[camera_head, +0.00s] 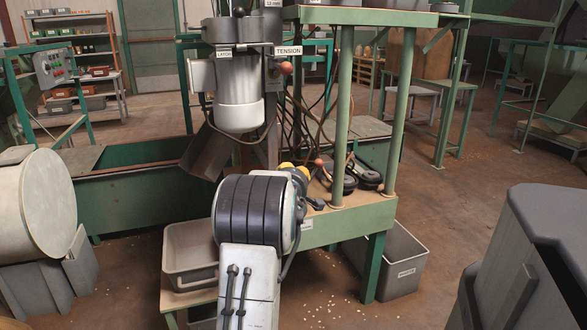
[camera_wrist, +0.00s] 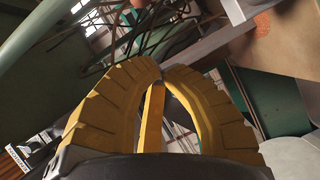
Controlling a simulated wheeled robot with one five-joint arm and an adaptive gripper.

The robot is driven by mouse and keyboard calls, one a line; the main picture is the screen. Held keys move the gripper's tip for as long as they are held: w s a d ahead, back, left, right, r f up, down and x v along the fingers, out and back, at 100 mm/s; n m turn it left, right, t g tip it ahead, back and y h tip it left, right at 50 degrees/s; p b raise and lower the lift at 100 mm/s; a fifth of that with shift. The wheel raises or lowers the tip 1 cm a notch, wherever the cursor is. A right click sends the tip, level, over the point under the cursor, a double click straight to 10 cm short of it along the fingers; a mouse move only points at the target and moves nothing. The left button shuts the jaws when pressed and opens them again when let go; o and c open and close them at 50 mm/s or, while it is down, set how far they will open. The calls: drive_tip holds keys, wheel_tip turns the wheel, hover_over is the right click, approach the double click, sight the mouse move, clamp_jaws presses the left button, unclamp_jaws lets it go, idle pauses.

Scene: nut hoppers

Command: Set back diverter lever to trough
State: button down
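A lever with an orange-red ball knob (camera_head: 319,162) stands just beyond and to the right of my gripper (camera_head: 298,170) in the head view. I cannot read a label that marks it as the back diverter lever. The trough (camera_head: 130,208) is a long green channel behind my arm, with a grey chute (camera_head: 207,152) slanting down toward it from the hopper. In the wrist view my gripper's yellow fingers (camera_wrist: 160,72) curve together and their tips nearly meet. No held object is clear between them.
A green post (camera_head: 342,115) and dark cables are close by. Grey bins (camera_head: 190,252) stand below the green bench (camera_head: 350,221).

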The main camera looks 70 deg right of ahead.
drive_tip(key=shift+s+a+r+p, duration=0.15)
drive_tip(key=shift+a+p, duration=0.15)
drive_tip(key=shift+a, duration=0.4)
idle(0.5)
drive_tip(key=w+a+r+t+y+p, duration=0.35)
drive_tip(key=w+a+r+p, duration=0.35)
drive_tip(key=w+a, duration=0.5)
drive_tip(key=w+a+r+t+y+p, duration=0.1)
drive_tip(key=w+a+r+y+p, duration=0.25)
drive_tip(key=a, duration=0.55)
drive_tip(key=w+a+r+y+p, duration=0.25)
drive_tip(key=w+a+p, duration=0.25)
drive_tip(key=a, duration=0.5)
drive_tip(key=a+r+y+p, duration=0.2)
drive_tip(key=a+r+p, duration=0.25)
drive_tip(key=a, duration=0.65)
drive_tip(key=s+a+r+g+y+p, duration=0.2)
drive_tip(key=s+a+p, duration=0.3)
drive_tip(key=s+a, duration=0.2)
drive_tip(key=s+a+r+g+y+p, duration=0.2)
drive_tip(key=s+a+p, duration=0.4)
drive_tip(key=a, duration=0.5)
drive_tip(key=s, duration=0.2)
drive_tip(key=shift+s+a+r+n+y, duration=0.3)
drive_tip(key=shift+a+y, duration=0.05)
